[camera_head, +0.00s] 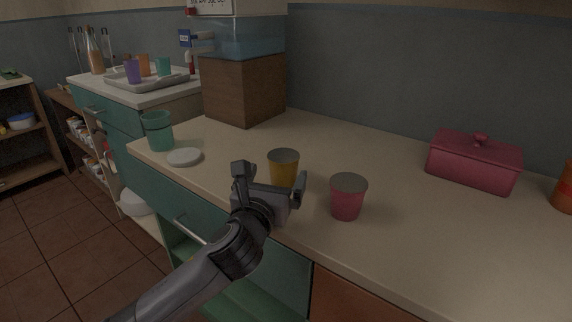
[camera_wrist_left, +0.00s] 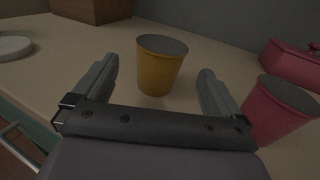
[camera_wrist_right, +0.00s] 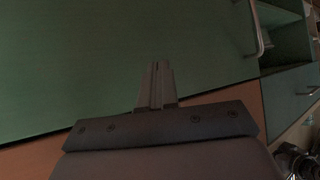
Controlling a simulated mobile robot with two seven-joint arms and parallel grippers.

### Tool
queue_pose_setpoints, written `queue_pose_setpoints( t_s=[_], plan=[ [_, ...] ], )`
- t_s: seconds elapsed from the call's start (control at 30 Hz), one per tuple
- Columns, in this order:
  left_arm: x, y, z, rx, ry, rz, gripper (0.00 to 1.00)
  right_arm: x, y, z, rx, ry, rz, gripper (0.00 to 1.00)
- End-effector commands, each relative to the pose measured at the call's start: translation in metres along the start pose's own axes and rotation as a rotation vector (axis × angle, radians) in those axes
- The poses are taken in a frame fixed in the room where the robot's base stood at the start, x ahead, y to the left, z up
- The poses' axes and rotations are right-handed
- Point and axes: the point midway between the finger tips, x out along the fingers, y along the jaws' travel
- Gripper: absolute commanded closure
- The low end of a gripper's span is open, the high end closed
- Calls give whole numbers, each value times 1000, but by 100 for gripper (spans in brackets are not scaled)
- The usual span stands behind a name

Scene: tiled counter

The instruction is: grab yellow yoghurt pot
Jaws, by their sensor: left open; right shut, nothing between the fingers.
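The yellow yoghurt pot (camera_head: 284,168) stands upright on the counter with a grey lid, in the middle of the head view. In the left wrist view the yellow pot (camera_wrist_left: 160,68) stands just beyond and between the two spread fingers. My left gripper (camera_head: 272,179) is open and empty, its fingers pointing at the pot from the counter's front edge; it also shows in the left wrist view (camera_wrist_left: 158,85). The pot's lower part is partly hidden by the gripper in the head view. My right gripper (camera_wrist_right: 157,86) is shut and empty, facing green and orange cabinet fronts.
A pink pot (camera_head: 347,197) stands close to the right of the yellow one. A wooden-based dispenser (camera_head: 243,88) stands behind; a pink box (camera_head: 474,162) is at right. The counter behind the yellow pot is clear.

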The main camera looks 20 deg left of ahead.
Motion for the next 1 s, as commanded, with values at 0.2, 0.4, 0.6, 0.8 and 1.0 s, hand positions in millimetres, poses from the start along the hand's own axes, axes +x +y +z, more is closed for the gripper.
queue_pose_setpoints(
  t_s=[0.2, 0.4, 0.6, 0.8, 1.0],
  plan=[
    [19, 0, -1, -2, 0, 1, 1, 2, -1, 10, 2, -12, -2, 100],
    [45, 0, -1, -4, 0, 0, 1, 7, -1, 16, 2, -12, -2, 100],
    [61, 0, 0, -3, 0, 0, 1, 9, -1, 16, -1, -8, -3, 100],
    [64, 0, 1, -3, 1, -1, 1, 10, -1, 11, -3, 0, -3, 100],
    [63, 0, 0, -3, 1, -1, 37, 10, -1, 10, -4, 4, -4, 100]
  ],
)
